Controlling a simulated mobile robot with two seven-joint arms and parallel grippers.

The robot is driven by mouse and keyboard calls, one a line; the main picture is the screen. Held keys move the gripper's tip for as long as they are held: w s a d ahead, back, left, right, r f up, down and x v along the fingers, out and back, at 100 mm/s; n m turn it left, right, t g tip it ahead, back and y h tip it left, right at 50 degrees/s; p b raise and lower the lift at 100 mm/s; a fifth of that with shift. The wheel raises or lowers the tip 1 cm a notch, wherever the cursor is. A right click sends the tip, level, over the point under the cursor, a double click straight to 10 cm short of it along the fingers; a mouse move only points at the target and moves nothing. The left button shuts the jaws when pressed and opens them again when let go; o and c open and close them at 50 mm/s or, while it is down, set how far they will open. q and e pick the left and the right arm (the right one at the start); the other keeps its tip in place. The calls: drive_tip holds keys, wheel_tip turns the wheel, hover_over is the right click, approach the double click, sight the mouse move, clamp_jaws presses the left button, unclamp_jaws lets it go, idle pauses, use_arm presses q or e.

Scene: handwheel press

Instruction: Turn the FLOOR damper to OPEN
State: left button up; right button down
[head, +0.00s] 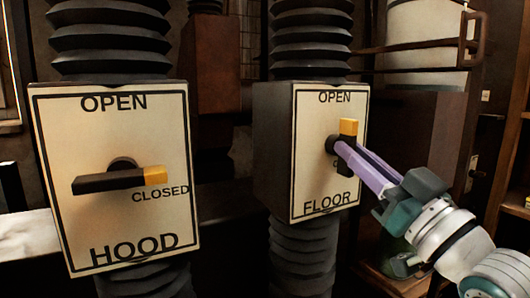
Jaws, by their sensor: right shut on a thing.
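The FLOOR damper box (309,190) stands right of centre, its cream face marked OPEN at the top and FLOOR at the bottom. Its black lever has a yellow tip (348,127). The lever stands about upright, with the tip up below the word OPEN. My right gripper (342,150) comes in from the lower right, its lilac fingers shut on the FLOOR lever just below the yellow tip. The fingers hide part of the lever and most of the label at its right. My left gripper is not in view.
The HOOD damper box (115,225) stands at the left, its lever (110,181) level with the yellow tip toward CLOSED. Black ribbed ducts (110,40) run above and below both boxes. A pale cylinder (425,45) and pipes stand behind at the right.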

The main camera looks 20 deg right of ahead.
drive_tip(key=shift+f, duration=0.2)
drive_tip(key=c, duration=0.9)
unclamp_jaws()
drive_tip(key=shift+r, duration=0.15)
drive_tip(key=shift+b+v, duration=0.7)
drive_tip(key=shift+v, duration=4.25)
drive_tip(key=shift+a, duration=0.1)
